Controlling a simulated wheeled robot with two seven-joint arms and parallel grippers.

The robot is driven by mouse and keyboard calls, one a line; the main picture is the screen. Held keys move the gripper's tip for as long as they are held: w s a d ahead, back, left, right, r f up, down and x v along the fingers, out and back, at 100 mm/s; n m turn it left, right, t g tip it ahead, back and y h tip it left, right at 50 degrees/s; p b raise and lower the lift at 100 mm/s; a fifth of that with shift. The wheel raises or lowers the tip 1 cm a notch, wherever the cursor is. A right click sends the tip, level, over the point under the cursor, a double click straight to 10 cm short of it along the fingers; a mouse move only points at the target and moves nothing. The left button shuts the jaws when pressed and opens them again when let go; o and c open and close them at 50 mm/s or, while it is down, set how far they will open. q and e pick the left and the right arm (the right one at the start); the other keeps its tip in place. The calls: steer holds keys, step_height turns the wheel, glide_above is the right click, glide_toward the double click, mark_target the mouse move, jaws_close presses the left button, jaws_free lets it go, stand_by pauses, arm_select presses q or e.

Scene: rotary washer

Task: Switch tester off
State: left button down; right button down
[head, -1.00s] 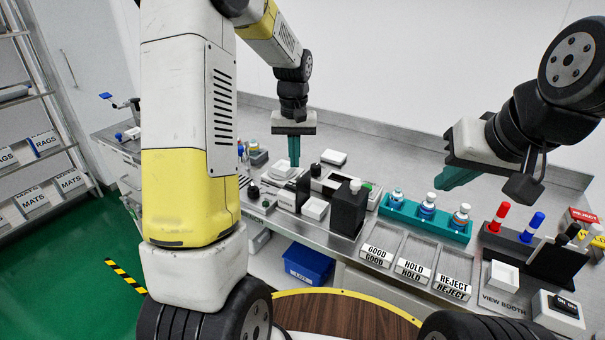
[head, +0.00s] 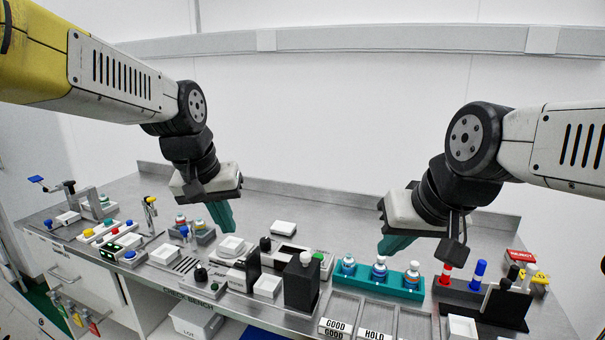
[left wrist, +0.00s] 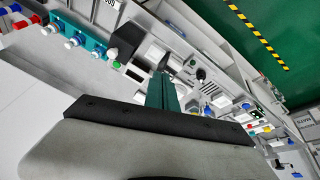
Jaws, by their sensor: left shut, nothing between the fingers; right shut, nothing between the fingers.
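No readable label marks the tester, so I cannot tell which unit it is or its switch state. Several small devices stand along the steel bench (head: 345,262). A black upright block (head: 301,286) stands mid-bench, with a pale unit with a green knob (head: 318,256) behind it. A darker block (head: 246,266) stands to its left. My left gripper (head: 223,222) is shut and empty, above the back of the bench behind these devices. Its teal fingers (left wrist: 163,92) show in the left wrist view over the devices. My right gripper (head: 393,245) is shut and empty above the teal bottle rack.
The teal rack (head: 405,290) holds several bottles. Trays labelled GOOD and HOLD (head: 375,332) lie in front. Red and blue cylinders (head: 478,270) stand at right. A panel with coloured buttons (head: 98,232) is at left. The back strip of the bench is mostly clear.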

arm_select(q)
steer(key=s+d+m+t, duration=0.1)
steer(key=s+t, duration=0.1)
steer(key=s, duration=0.6)
steer(key=shift+s+r+h, duration=0.35)
steer(key=shift+r+h, duration=0.05)
steer(key=shift+r, duration=0.05)
steer(key=m+g+y, duration=0.2)
steer(key=m+g, duration=0.1)
steer(key=g, duration=0.3)
glide_above(239, 263)
step_height(239, 263, down, 7)
steer(key=shift+r, duration=0.1)
step_height(239, 263, down, 14)
